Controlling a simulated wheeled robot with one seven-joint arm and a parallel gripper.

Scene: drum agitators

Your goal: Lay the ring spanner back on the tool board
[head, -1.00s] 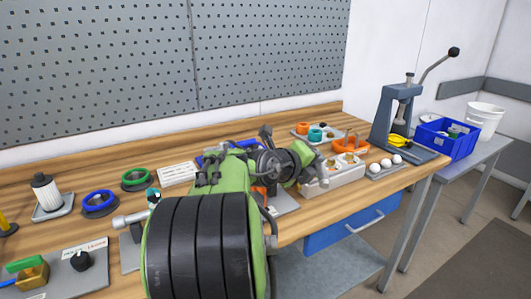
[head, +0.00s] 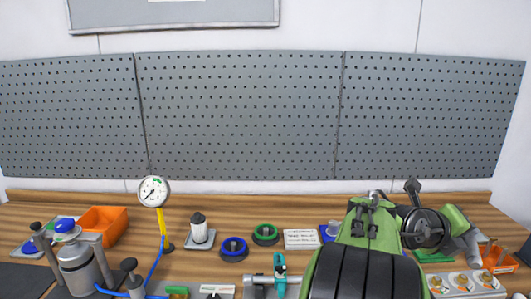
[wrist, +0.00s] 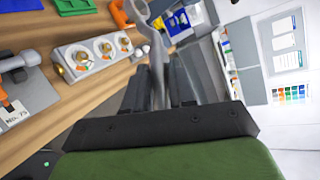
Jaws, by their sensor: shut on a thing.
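In the wrist view my gripper (wrist: 160,95) is shut on a grey metal spanner (wrist: 155,48). The spanner stands out lengthwise from between the fingers, and its far end reaches the top edge of the picture. I cannot tell for sure which surface is the tool board. A grey perforated board (head: 238,110) spans the wall behind the bench, with nothing hanging on it. A grey plate with a "No. 75" label (wrist: 18,118) lies at the left in the wrist view.
On the wooden bench (head: 110,212) stand a pressure gauge (head: 153,191), a white filter (head: 198,228), blue (head: 233,248) and green (head: 265,234) rings, an orange bin (head: 103,224) and a metal vessel (head: 78,270). A block with gold knobs (wrist: 92,60) lies left of the spanner.

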